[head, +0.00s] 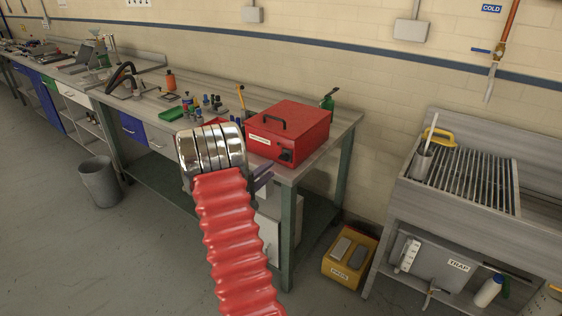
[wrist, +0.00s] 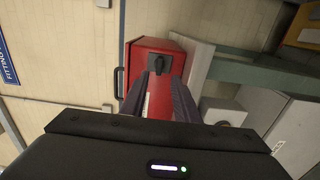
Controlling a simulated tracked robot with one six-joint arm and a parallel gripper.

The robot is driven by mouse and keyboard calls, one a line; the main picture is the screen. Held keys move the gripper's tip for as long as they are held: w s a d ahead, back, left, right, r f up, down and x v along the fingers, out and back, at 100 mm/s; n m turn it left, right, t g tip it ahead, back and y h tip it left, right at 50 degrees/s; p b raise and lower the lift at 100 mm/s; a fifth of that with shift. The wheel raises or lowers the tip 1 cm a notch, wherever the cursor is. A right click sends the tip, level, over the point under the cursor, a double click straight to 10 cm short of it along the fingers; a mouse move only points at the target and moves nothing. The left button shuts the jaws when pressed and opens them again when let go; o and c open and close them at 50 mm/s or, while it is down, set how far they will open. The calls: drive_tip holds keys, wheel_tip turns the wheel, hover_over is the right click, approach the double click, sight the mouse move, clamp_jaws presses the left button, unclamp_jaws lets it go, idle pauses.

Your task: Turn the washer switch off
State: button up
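The red box (head: 290,128) with a black top handle, likely the washer, sits at the right end of the long bench. Its front bears a pale label too small to read and a black rotary switch (head: 286,156). In the wrist view the red box (wrist: 150,46) appears turned sideways, with the black switch (wrist: 159,63) on its face. My gripper (wrist: 162,77) is open, its two dark fingers pointing at the box with the switch just beyond and between the tips. I cannot tell whether they touch it. In the head view my arm hides most of the gripper (head: 264,178).
The bench top (head: 345,122) holds small bottles, a green tray (head: 172,114) and a green bottle (head: 327,101) behind the box. A slatted sink (head: 470,180) stands at right. A yellow bin (head: 349,258) and a grey bin (head: 98,183) stand on the floor.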

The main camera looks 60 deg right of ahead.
sight(283, 160)
drive_tip(key=d, duration=0.2)
drive_tip(key=s+d, duration=0.1)
drive_tip(key=d, duration=0.5)
drive_tip(key=shift+s+d, duration=0.15)
drive_tip(key=shift+c, duration=0.7)
clamp_jaws()
drive_tip(key=shift+s+d, duration=0.15)
drive_tip(key=shift+d, duration=0.05)
drive_tip(key=shift+a+f, duration=0.1)
drive_tip(key=shift+a, duration=0.15)
